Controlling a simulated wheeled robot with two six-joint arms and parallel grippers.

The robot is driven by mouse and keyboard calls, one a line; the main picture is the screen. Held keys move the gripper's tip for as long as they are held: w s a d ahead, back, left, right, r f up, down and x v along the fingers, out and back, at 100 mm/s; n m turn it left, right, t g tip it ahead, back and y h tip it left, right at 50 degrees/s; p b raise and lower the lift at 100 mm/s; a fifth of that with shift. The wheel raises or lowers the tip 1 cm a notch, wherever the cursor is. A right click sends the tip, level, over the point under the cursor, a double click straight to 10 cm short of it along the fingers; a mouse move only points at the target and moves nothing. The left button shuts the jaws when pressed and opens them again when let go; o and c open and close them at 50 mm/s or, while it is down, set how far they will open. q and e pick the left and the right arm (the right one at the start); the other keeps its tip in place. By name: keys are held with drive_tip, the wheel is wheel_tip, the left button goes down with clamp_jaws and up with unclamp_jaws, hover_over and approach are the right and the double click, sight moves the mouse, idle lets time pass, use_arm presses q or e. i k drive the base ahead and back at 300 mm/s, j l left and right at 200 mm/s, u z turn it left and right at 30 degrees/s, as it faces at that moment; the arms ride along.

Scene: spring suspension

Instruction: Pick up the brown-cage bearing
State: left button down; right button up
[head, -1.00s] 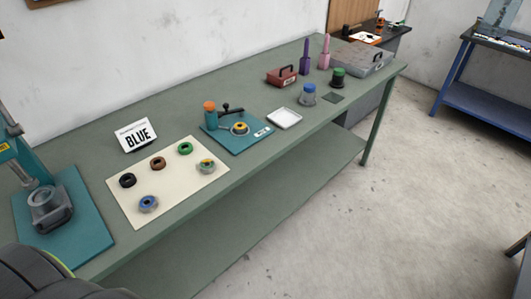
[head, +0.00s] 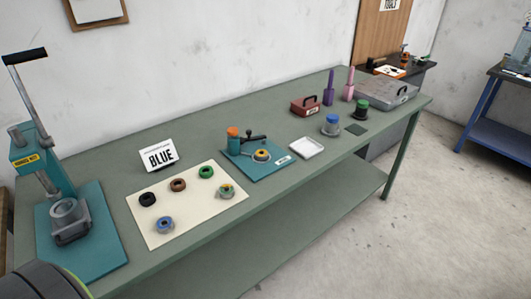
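A brown ring-shaped part (head: 178,185) lies flat on the cream mat (head: 190,235), in the middle of the back row. A black ring (head: 147,200) is to its left and a green ring (head: 206,172) to its right. In front lie a metal bearing with a blue inner ring (head: 165,224) and one with yellow and green colouring (head: 227,191). Whether the brown ring is a bearing with a brown cage is too small to tell. Neither gripper is in view.
A teal press (head: 70,220) stands left of the mat. A teal fixture (head: 262,165) and white tray (head: 307,148) are to the right. The bench (head: 290,107) has free room along its back.

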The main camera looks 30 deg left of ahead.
sight(261, 155)
drive_tip(key=i+u, duration=0.1)
drive_tip(key=u, duration=1)
